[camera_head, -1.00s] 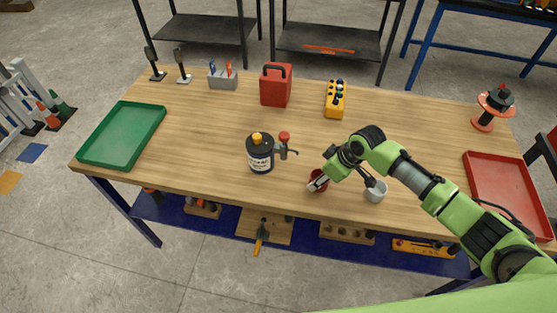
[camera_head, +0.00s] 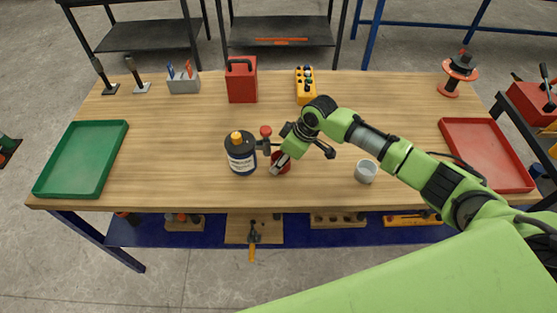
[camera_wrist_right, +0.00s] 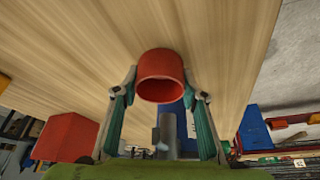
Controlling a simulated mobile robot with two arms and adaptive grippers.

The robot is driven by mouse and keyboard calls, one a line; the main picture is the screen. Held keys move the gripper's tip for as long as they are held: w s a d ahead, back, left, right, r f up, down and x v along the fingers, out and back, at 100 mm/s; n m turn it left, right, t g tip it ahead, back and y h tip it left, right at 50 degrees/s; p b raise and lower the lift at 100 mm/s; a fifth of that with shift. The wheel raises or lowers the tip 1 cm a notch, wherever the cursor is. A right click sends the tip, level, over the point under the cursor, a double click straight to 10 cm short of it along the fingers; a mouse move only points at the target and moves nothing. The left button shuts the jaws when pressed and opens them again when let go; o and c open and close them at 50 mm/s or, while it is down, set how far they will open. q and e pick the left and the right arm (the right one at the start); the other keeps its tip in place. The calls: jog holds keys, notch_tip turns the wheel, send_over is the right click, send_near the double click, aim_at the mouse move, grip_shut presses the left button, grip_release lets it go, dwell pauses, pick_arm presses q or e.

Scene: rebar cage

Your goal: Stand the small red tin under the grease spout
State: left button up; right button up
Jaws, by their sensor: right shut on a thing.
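The small red tin (camera_head: 281,161) is between the fingers of my right gripper (camera_head: 282,164), near the front of the wooden table. In the right wrist view the tin (camera_wrist_right: 161,75) shows its open round mouth, with a finger on each side. The dark grease dispenser (camera_head: 240,155), with a white label and orange cap, stands upright just left of the tin. Its grey spout (camera_head: 265,146), below a red knob, points right toward the tin. I cannot tell whether the tin is directly under the spout tip or touches the table. My left gripper is not in view.
A white cup (camera_head: 366,172) stands right of the tin, close to my right arm. A green tray (camera_head: 40,191) lies at the left and a red tray (camera_head: 527,188) at the right. A red canister (camera_head: 242,87) and yellow box (camera_head: 306,92) stand behind. The left-middle tabletop is clear.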

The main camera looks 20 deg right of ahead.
jog(key=shift+s+d, duration=0.15)
jog(key=shift+d, duration=0.2)
jog(key=o, duration=0.9)
jog(key=shift+a+f, duration=0.15)
jog(key=shift+o, duration=1)
jog(key=shift+w+a, duration=0.15)
jog(key=shift+w, duration=0.1)
jog(key=shift+a, duration=0.1)
jog(key=shift+s, duration=0.1)
jog(key=shift+d, duration=0.2)
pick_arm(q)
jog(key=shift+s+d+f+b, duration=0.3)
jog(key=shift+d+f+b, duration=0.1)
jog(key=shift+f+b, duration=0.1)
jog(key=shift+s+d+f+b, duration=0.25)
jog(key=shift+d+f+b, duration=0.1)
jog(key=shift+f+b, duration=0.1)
pick_arm(e)
jog(key=v, duration=1.2)
jog(key=shift+a, duration=0.1)
